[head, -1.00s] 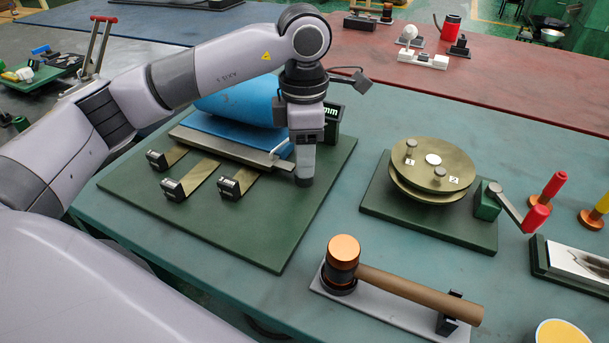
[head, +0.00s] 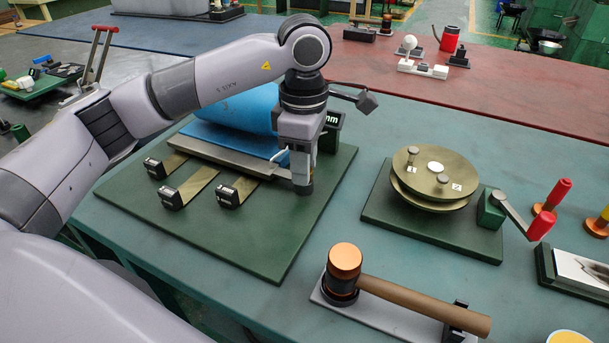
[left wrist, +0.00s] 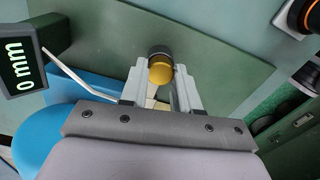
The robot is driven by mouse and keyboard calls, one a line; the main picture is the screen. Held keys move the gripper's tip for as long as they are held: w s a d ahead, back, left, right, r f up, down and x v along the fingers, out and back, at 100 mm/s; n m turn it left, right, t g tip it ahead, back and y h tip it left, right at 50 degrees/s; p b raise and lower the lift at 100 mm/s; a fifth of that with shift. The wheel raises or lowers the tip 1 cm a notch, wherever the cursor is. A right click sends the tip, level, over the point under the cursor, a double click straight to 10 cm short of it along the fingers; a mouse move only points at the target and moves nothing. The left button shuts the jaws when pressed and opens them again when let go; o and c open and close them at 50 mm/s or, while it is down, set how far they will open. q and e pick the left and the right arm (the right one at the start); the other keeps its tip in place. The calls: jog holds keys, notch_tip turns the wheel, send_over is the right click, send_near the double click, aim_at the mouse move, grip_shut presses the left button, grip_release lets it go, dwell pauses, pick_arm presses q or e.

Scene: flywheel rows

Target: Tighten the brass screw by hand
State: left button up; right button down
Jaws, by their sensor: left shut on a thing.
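The brass screw (left wrist: 160,71) shows in the left wrist view as a round, gold-coloured head with a dark round part behind it. My left gripper (left wrist: 160,62) has its two grey fingers on either side of the screw, shut on it. In the head view my left gripper (head: 302,184) points down at the right end of a grey metal bar (head: 222,154) beside a blue roll (head: 236,106). The screw is hidden there behind the fingers. A dark display (left wrist: 25,66) reads "0 mm" in the left wrist view. My right gripper is not in view.
The green board (head: 275,245) carries the bar and several small black-ended strips (head: 184,187). To the right stand a brass disc device (head: 433,174) with a red-handled crank (head: 541,225) and a copper-headed mallet (head: 345,262). The table between board and disc device is clear.

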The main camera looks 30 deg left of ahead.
pick_arm(q)
jog(key=shift+m, duration=0.5)
jog(key=m+b, duration=0.1)
jog(key=m, duration=0.2)
jog(key=shift+m, duration=1)
jog(key=m, duration=0.4)
jog(key=shift+b, duration=0.4)
jog(key=shift+m, duration=0.6)
